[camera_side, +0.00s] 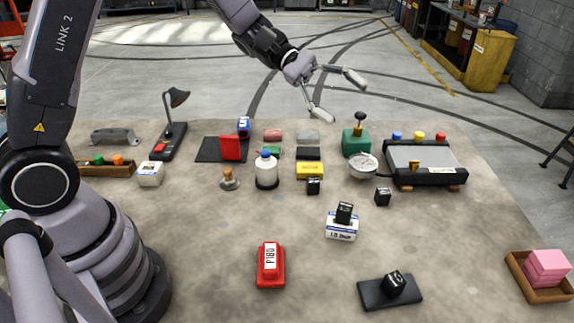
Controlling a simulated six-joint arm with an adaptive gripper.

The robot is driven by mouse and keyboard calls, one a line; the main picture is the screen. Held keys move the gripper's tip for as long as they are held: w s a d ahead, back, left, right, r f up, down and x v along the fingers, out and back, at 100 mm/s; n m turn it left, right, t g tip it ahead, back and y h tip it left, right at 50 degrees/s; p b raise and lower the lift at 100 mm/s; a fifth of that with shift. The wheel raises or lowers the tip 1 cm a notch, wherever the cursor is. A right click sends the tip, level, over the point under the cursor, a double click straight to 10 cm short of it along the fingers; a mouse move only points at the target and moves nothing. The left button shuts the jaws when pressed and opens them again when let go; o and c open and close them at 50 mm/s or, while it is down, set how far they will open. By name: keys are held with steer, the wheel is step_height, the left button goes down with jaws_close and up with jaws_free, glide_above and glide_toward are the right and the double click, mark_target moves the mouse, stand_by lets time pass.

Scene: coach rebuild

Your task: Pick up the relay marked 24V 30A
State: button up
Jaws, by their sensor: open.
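Several small black blocks look like relays, but their markings are too small to read, so I cannot tell which says 24V 30A. One black block (313,186) stands in front of the yellow box. Another black block (383,196) stands alone to its right. A third black block (344,213) sits on top of a white and blue box (341,231). Another black block (394,282) lies tilted on a dark pad (372,296) at the front. My gripper (343,100) is open and empty, raised above the table's far edge, apart from all of them.
A wooden tray with pink blocks (516,264) is at right. Behind are a white bottle (267,173), a gauge (363,167), a yellow box (310,171) and a button console (425,165).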

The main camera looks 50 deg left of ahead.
steer(key=w+f+n+t+h, duration=0.1)
steer(key=w+f+n+t, duration=0.7)
steer(key=w+f, duration=0.45)
steer(key=w+a+f+n+t+y, duration=0.2)
steer(key=f+n, duration=0.2)
steer(key=f, duration=0.3)
steer(key=w+a+f+n+t+y, duration=0.2)
steer(key=a+f+n+t, duration=0.15)
steer(key=f, duration=0.35)
glide_toward(380, 191)
steer(key=shift+w+d+f+n+g, duration=0.1)
steer(key=shift+w+d+n+g, duration=0.15)
steer(key=shift+w, duration=0.25)
steer(key=shift+w+d+n+g, duration=0.1)
steer(key=shift+w+d, duration=0.25)
steer(key=shift+w, duration=0.2)
steer(key=shift+w+d, duration=0.4)
steer(key=shift+w, duration=0.05)
steer(key=x, duration=0.6)
steer(key=shift+w+d+r, duration=0.15)
steer(key=shift+r, duration=0.05)
jaws_close()
steer(key=shift+r, duration=0.15)
